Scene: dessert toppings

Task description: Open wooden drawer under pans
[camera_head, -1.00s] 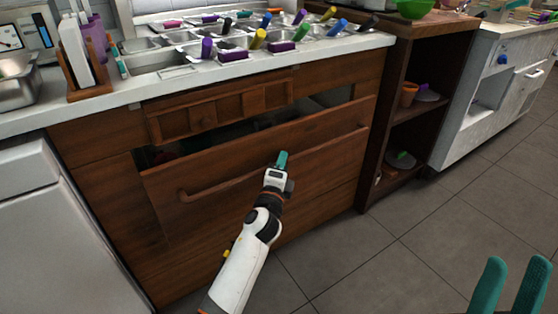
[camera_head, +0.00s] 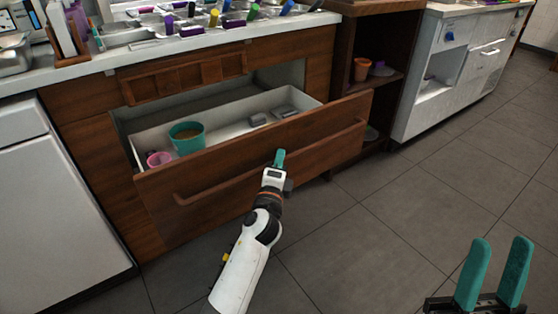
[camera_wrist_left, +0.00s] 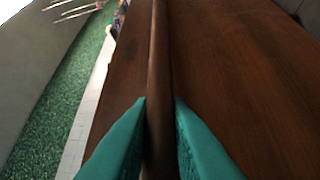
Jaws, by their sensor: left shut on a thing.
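The wooden drawer (camera_head: 245,155) under the pans is pulled well out of the cabinet, its inside showing. Its long wooden bar handle (camera_head: 190,198) runs across the front. My left gripper (camera_head: 279,158) is shut on the handle; in the left wrist view the bar (camera_wrist_left: 159,70) runs between its two teal fingers (camera_wrist_left: 160,135). Inside the drawer are a teal bowl (camera_head: 187,138), a pink cup (camera_head: 159,159) and small grey items (camera_head: 258,119). The pans (camera_head: 130,38) sit in the counter above. My right gripper (camera_head: 495,272) is open and empty at lower right, over the floor.
A white appliance (camera_head: 60,190) stands left of the drawer. An open wooden shelf (camera_head: 375,90) with an orange pot (camera_head: 362,69) stands to the right, then a white cabinet (camera_head: 455,70). The tiled floor (camera_head: 400,220) in front is clear.

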